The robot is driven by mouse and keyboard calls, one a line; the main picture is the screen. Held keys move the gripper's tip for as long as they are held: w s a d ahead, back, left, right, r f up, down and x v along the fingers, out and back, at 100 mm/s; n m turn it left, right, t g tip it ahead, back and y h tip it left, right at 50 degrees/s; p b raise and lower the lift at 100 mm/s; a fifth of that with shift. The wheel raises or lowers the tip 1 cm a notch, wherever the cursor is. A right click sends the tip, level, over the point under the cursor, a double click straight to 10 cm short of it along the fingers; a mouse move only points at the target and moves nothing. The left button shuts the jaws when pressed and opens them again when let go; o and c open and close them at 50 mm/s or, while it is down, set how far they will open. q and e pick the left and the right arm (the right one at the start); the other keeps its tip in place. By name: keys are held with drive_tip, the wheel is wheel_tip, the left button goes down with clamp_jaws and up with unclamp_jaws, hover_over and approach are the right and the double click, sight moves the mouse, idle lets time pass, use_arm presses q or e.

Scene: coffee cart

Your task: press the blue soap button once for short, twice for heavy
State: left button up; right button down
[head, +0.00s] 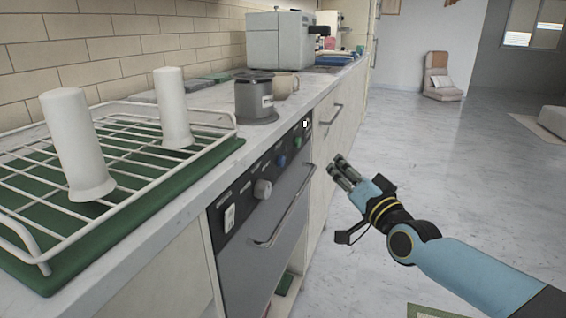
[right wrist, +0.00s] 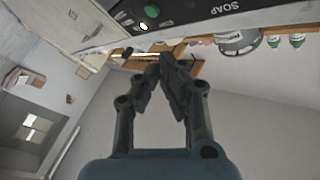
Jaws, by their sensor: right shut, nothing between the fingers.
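The blue soap button (head: 281,161) is on the dark control panel (head: 250,190) of the appliance under the counter, in the head view. A green button (head: 297,141) is beside it, farther along the panel. My right gripper (head: 343,172) is shut and empty, out over the floor in front of the cabinet doors and apart from the panel. The blue button is not clear there. My left gripper is out of view.
A grey canister (head: 254,98) and a mug (head: 285,84) stand above the panel. A door handle (head: 285,210) juts out below the panel.

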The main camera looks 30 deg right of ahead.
sight(282, 162)
drive_tip(key=w+a+b, duration=0.2)
drive_tip(key=w+a, duration=0.3)
drive_tip(key=w, duration=0.1)
drive_tip(key=shift+w+a, duration=0.25)
drive_tip(key=shift+a, duration=0.05)
drive_tip(key=shift+w+a, duration=0.1)
idle(1.3)
drive_tip(key=shift+w+a, duration=0.15)
drive_tip(key=shift+w, duration=0.05)
drive_tip(key=shift+w+a, duration=0.35)
idle(0.9)
idle(0.3)
drive_tip(key=shift+s+d, duration=0.6)
drive_tip(key=shift+s, duration=0.05)
